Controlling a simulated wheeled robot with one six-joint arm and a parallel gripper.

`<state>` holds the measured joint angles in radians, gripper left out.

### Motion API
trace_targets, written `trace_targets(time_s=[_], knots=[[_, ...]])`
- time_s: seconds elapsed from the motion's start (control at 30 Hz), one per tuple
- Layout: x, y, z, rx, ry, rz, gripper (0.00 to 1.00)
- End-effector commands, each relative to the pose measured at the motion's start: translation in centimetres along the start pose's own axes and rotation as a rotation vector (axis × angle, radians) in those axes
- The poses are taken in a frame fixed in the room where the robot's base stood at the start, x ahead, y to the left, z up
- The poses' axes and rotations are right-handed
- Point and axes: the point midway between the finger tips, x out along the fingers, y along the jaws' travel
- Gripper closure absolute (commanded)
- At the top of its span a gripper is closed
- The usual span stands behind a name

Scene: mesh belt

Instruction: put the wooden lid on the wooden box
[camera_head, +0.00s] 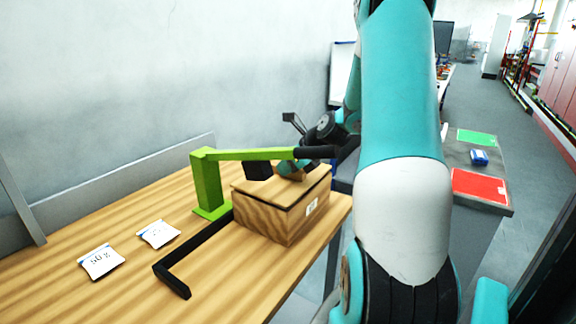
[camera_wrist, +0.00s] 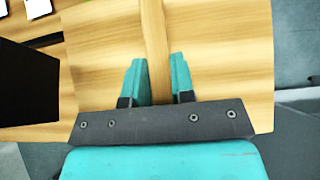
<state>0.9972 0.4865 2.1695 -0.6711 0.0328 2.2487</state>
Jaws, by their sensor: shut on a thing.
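The wooden box (camera_head: 265,221) stands on the table, with a white label on its right side. The wooden lid (camera_head: 262,186) lies level over the box top, its edges close to the box's edges, with a thin dark seam below. I cannot tell whether it rests fully on the rim. My gripper (camera_head: 292,174) is above the lid, partly hidden by the green arm. In the wrist view my gripper (camera_wrist: 157,82) is shut on the lid's raised wooden handle strip (camera_wrist: 155,40). The lid (camera_wrist: 225,60) fills most of that view and hides the box.
A green stand (camera_head: 207,185) reaches an arm across above the box, close to my gripper. A black angled bar (camera_head: 190,247) lies at the box's left. Two white packets (camera_head: 101,261) lie on the wooden table (camera_head: 110,300). A dark block (camera_wrist: 25,85) is left of the lid.

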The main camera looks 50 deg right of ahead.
Motion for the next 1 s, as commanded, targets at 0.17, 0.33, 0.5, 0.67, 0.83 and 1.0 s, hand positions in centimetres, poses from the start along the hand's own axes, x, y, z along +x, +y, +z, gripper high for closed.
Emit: trace_targets(time_s=[0.17,0.33,0.5,0.67,0.83,1.0], knots=[[0.21,0.0,-0.19,0.0,-0.001,0.0,1.0],[0.4,0.0,-0.38,0.001,-0.001,0.0,1.0],[0.58,0.01,-0.57,0.001,0.0,0.001,1.0],[0.61,0.0,-0.6,0.0,0.0,0.0,0.56],[0.61,0.01,-0.6,0.0,0.0,0.0,0.47],[0.49,-0.01,-0.64,0.001,0.001,0.0,0.47]])
